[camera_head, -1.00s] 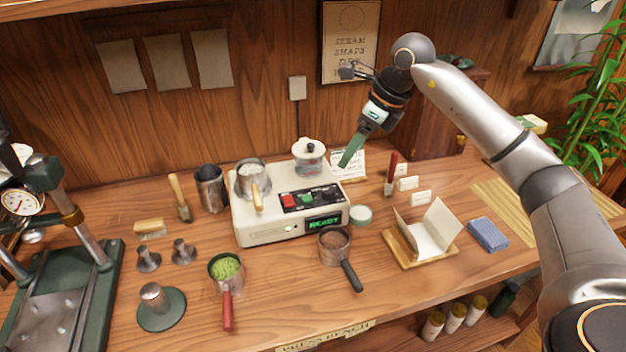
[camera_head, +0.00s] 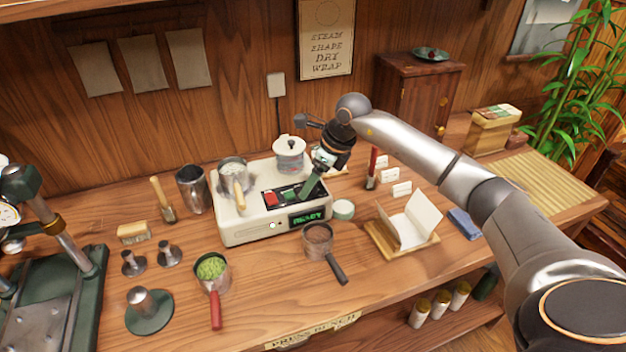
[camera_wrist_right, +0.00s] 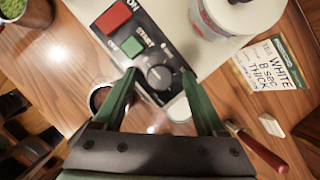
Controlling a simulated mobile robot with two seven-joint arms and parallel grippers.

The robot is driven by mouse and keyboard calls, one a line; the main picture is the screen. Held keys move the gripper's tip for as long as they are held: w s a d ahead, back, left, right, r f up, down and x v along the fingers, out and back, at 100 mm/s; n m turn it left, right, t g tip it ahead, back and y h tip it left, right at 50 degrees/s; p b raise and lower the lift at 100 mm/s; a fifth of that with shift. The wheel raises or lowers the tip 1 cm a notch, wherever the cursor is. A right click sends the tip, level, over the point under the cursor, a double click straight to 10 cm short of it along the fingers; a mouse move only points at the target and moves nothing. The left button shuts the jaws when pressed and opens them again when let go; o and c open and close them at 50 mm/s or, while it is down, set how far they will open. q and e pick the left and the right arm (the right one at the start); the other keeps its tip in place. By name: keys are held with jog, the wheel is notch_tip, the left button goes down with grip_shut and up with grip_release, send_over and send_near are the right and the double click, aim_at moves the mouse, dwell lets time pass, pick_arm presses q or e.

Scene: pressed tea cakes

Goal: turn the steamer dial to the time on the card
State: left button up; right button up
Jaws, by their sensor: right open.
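The cream steamer (camera_head: 232,228) stands mid-bench with a red button, a green button and a green display (camera_head: 308,217) reading READY. Its black round dial (camera_wrist_right: 160,77), with a pale pointer mark, shows in the right wrist view; my gripper hides it in the head view. My right gripper (camera_head: 308,194) is open over the control panel. In the wrist view its green fingers (camera_wrist_right: 158,76) stand on either side of the dial, apart from each other; I cannot tell whether they touch it. The card (camera_wrist_right: 270,75) reads "WHITE 8 sec THICK". My left gripper is out of view.
A lidded white pot (camera_head: 290,158) and a steel cup (camera_head: 233,175) sit on the steamer, close to the gripper. A brown-filled pan (camera_head: 318,236) and a small round tin (camera_head: 343,210) are in front and beside it. A red-handled tool (camera_head: 372,165) stands to the right.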

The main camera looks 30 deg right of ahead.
grip_shut()
dwell(0.5)
jog(key=shift+m+h, duration=0.3)
jog(key=shift+m, duration=0.6)
jog(key=m+h, duration=0.1)
jog(key=m, duration=0.1)
jog(key=shift+a+m+t, duration=0.15)
jog(key=shift+m+t, duration=0.15)
jog(key=shift+t, duration=0.1)
jog(key=m+h, duration=0.1)
jog(key=m, duration=0.2)
jog(key=shift+a+m+b, duration=0.1)
jog(key=shift+m+b, duration=0.2)
jog(key=shift+b, duration=0.05)
jog(key=shift+m+g+h+b, duration=0.35)
jog(key=shift+m+h, duration=0.45)
jog(key=shift+m, duration=1)
